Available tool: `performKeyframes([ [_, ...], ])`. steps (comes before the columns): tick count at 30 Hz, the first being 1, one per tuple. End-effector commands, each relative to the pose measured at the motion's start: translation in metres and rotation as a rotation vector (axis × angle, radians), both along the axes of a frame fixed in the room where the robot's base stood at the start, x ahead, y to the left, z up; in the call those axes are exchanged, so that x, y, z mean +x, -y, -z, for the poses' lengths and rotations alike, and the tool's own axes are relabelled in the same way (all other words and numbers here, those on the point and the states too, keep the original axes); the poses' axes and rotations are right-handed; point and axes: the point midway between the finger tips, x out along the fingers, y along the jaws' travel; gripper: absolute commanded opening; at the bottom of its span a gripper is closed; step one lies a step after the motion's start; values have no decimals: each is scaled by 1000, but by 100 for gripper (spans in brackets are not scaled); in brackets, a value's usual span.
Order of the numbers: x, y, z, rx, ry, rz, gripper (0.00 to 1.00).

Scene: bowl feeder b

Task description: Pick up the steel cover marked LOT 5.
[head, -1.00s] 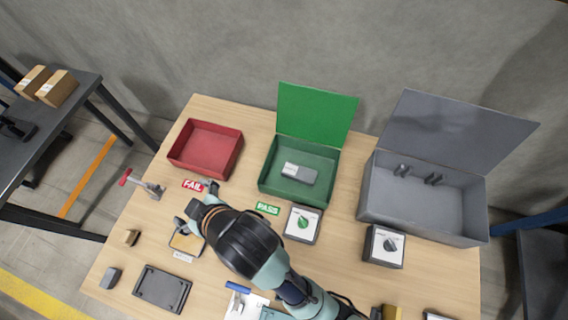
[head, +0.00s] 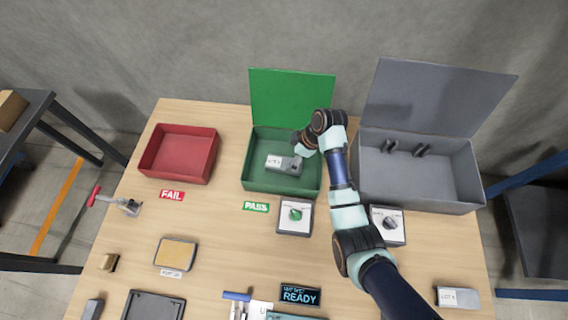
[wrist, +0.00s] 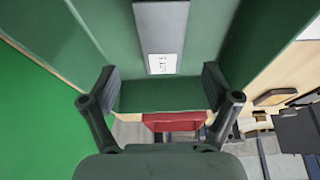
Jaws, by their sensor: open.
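A grey steel cover (head: 281,163) with a white LOT label lies in the green box (head: 262,183); its number is too small to read surely. A similar grey block with a LOT label (head: 458,298) lies at the table's right front, its number also unclear. My gripper (head: 299,151) is open over the green box, close to the cover's right end. In the wrist view the cover (wrist: 158,30) and its label lie ahead of my open gripper (wrist: 160,85), lined up with the gap between the fingers. Nothing is held.
The green box's raised lid (head: 290,98) stands behind it. A red tray (head: 178,152) is to the left, and a grey box (head: 415,190) with an open lid to the right.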

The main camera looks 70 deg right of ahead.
Motion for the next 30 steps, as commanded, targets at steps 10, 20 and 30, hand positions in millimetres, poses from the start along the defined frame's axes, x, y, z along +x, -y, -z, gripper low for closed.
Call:
performKeyframes([
  [10,12,-5,36,1,-1,0,88],
  [20,24,-7,55,-2,0,2,88],
  [30,23,-7,55,-1,0,2,39],
])
